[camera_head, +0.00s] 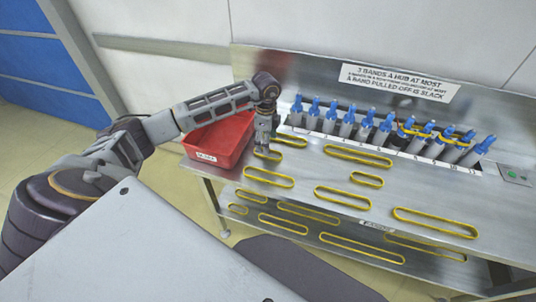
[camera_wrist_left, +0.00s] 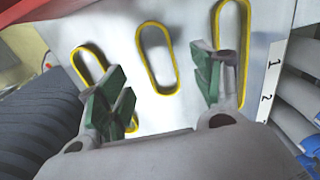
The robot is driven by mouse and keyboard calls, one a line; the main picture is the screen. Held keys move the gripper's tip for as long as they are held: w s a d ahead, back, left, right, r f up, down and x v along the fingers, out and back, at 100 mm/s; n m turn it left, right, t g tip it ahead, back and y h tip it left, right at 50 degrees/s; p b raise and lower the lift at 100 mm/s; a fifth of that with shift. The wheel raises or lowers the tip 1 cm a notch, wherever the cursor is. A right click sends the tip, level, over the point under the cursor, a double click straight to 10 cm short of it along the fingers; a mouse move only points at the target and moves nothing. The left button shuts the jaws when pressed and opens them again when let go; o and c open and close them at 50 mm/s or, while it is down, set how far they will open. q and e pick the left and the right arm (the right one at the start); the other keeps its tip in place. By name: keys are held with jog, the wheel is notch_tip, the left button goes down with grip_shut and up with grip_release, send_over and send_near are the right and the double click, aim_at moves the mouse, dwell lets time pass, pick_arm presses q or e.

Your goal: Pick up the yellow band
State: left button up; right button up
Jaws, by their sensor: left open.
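Several yellow bands lie flat on the steel bench; the pictures do not show which one is meant. In the head view, one long band (camera_head: 269,185) lies near the bench's front left, one (camera_head: 358,163) before the posts, and a small one (camera_head: 367,186) in the middle. My left gripper (camera_head: 263,148) points down over the bench's left end, near the red bin. In the left wrist view its green-padded fingers (camera_wrist_left: 160,82) are apart with nothing held. A band (camera_wrist_left: 141,58) shows beyond the gap between them, with others to either side, partly behind the fingers. My right gripper is not seen.
A red bin (camera_head: 228,150) stands at the bench's left end. A row of grey posts with blue tops (camera_head: 365,122) lines the back, with yellow bands around some at the right. More bands lie on a lower shelf (camera_head: 330,228). A sign (camera_head: 400,80) hangs behind.

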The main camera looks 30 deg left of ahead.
pick_arm(q)
jog(key=shift+f, duration=0.1)
jog(key=shift+s+a+f, duration=0.1)
jog(key=shift+f, duration=2.4)
jog(key=shift+c, duration=0.2)
jog(key=c, duration=0.9)
